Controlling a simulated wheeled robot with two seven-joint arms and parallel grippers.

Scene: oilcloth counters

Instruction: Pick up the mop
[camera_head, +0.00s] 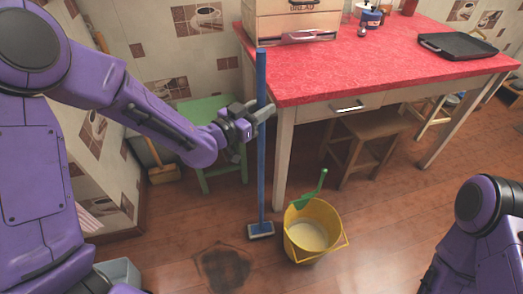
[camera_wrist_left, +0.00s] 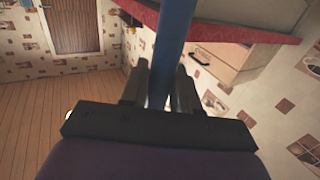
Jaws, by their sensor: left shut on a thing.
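The mop (camera_head: 261,180) has a long blue handle and a flat blue and white head (camera_head: 260,230). It stands upright beside the red-topped table, its head at floor level; I cannot tell whether it touches the floor. My left gripper (camera_head: 262,113) is shut on the upper part of the handle. In the left wrist view, the blue handle (camera_wrist_left: 168,60) passes between the two dark fingers (camera_wrist_left: 160,88). My right arm shows at the lower right of the head view, but its gripper is outside the frame.
The table (camera_head: 380,62) holds a bread box (camera_head: 292,22) and a black tray (camera_head: 457,46). A yellow bucket (camera_head: 314,240) with a green-handled tool stands right of the mop head. A green stool (camera_head: 208,112) and wooden stool (camera_head: 368,135) are near. A dark stain (camera_head: 224,268) marks the floor.

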